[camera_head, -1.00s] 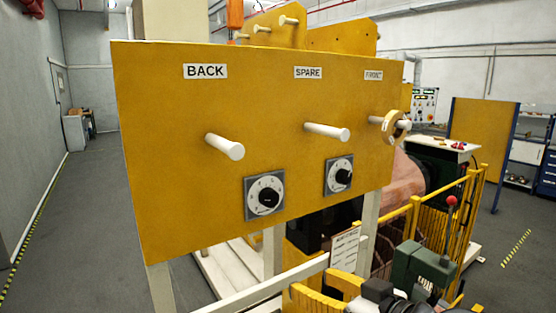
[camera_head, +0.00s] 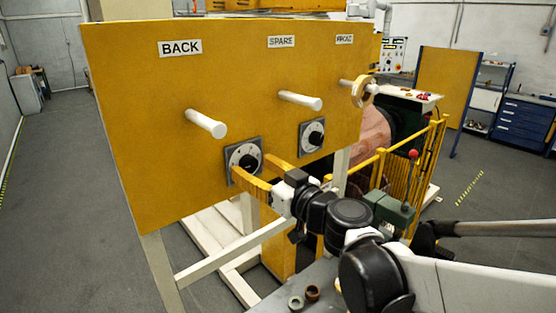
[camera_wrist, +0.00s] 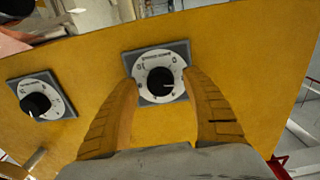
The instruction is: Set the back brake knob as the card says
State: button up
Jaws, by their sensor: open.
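The back brake knob (camera_head: 248,161) is a black knob on a white dial with a grey square plate, below the BACK label (camera_head: 180,47) on the yellow panel (camera_head: 140,130). In the wrist view the black knob (camera_wrist: 160,82) sits between the tips of my gripper (camera_wrist: 161,84). My gripper (camera_head: 254,168) is open, its yellow fingers on either side of the dial; I cannot tell whether they touch it. The dial's marks are too small to read surely. The card is not visible now.
The spare knob (camera_head: 312,134) is to the right and also shows in the wrist view (camera_wrist: 36,104). A white peg (camera_head: 206,124) sticks out above the back dial, another (camera_head: 300,100) beside it. Yellow railings (camera_head: 425,165) and a green box with a red-topped lever (camera_head: 392,210) stand right.

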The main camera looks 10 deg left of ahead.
jog(key=shift+w+a, duration=0.25)
jog(key=shift+a, duration=0.05)
jog(key=c, duration=1.2)
